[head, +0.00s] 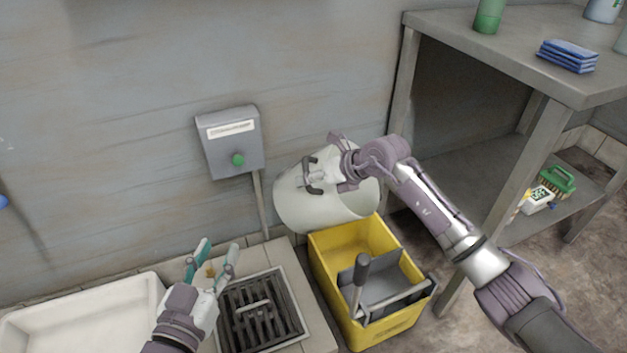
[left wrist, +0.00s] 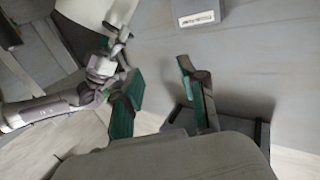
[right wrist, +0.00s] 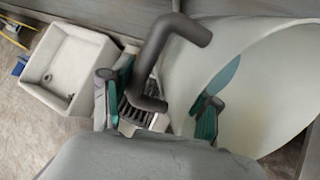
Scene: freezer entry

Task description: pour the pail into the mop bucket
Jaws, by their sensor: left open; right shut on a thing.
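The white pail (head: 298,208) is held tilted in the air in the head view, its mouth toward the right, over the back left of the yellow mop bucket (head: 345,307). My right gripper (head: 318,174) is shut on the pail's dark handle (head: 309,187). In the right wrist view the handle (right wrist: 150,60) rises between the fingers, and the pail (right wrist: 265,95) fills the right side. Any contents are not visible. My left gripper (head: 212,258) is open and empty, left of the pail and near the floor grate.
The drain grate (head: 262,312) lies left of the bucket, with a white basin (head: 85,312) further left. A grey wall box with a green button (head: 230,140) is behind. A metal shelf table (head: 510,58) stands at the right. A dark lever (head: 359,285) sticks up from the bucket's wringer.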

